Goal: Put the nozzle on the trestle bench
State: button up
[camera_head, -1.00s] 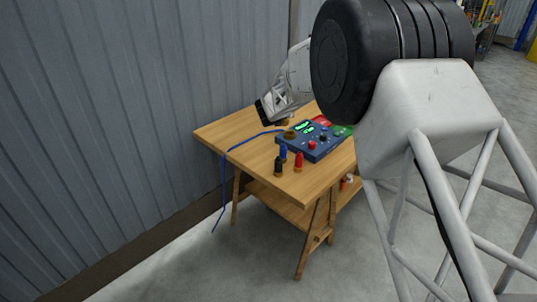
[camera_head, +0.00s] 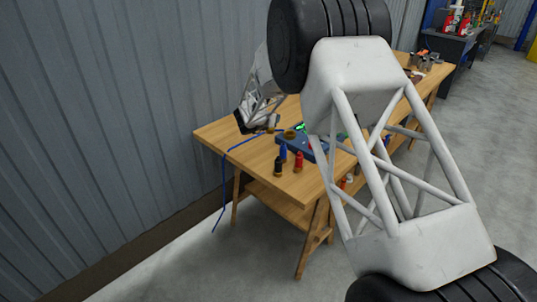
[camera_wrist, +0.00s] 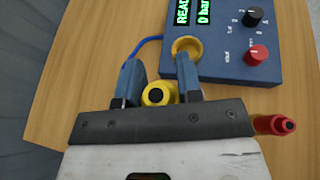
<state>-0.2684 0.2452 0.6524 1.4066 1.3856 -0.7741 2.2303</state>
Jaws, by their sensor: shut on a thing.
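A yellow nozzle-like piece with a black round end sits between my jaws in the wrist view (camera_wrist: 158,93), and a bit of it shows in the head view (camera_head: 273,120). My gripper (camera_wrist: 157,68) is shut on it, its lower part hidden by the gripper body. In the head view my gripper (camera_head: 258,122) is low over the left back part of the wooden trestle bench (camera_head: 248,155). I cannot tell whether the piece touches the bench top.
A blue test box (camera_wrist: 225,65) with a brass ring (camera_wrist: 186,47) is just ahead and right. A blue hose (camera_head: 224,185) hangs over the left edge. A metal wall (camera_head: 110,110) is left.

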aim_at(271, 132)
jog(key=shift+a+f, duration=0.3)
jog(key=shift+w, duration=0.1)
jog(key=shift+f, duration=0.1)
jog(key=shift+f, duration=3.05)
jog(key=shift+f, duration=0.1)
jog(key=shift+f, duration=1.8)
jog(key=shift+f, duration=0.1)
jog(key=o, duration=1)
